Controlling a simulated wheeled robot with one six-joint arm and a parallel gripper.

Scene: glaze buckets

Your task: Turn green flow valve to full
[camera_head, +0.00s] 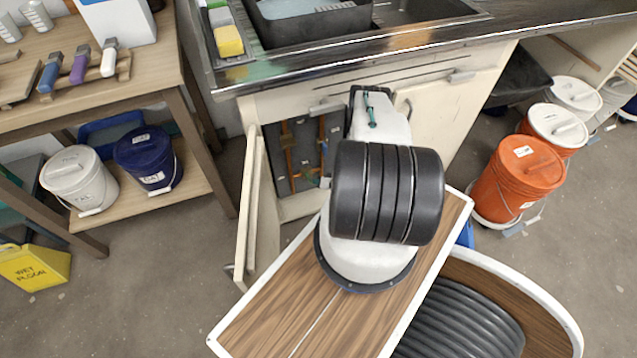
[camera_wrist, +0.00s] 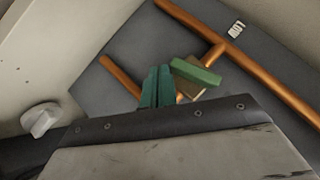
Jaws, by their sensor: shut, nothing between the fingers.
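The green valve handle (camera_wrist: 196,72) shows in the wrist view as a flat green bar. It lies at a slant by a brass-coloured body (camera_wrist: 190,88) on a copper pipe (camera_wrist: 215,55). My gripper (camera_wrist: 157,72) has two teal fingers pressed together and empty. Its tips are just left of the green handle in the picture; I cannot tell whether they touch it. In the head view my arm reaches into the open cabinet under the sink (camera_head: 300,150), and I cannot make out the green handle there.
Copper pipes (camera_wrist: 280,90) run along the dark back panel. The cabinet door (camera_head: 256,215) stands open left of my arm. An orange bucket (camera_head: 515,180) stands on the floor at right.

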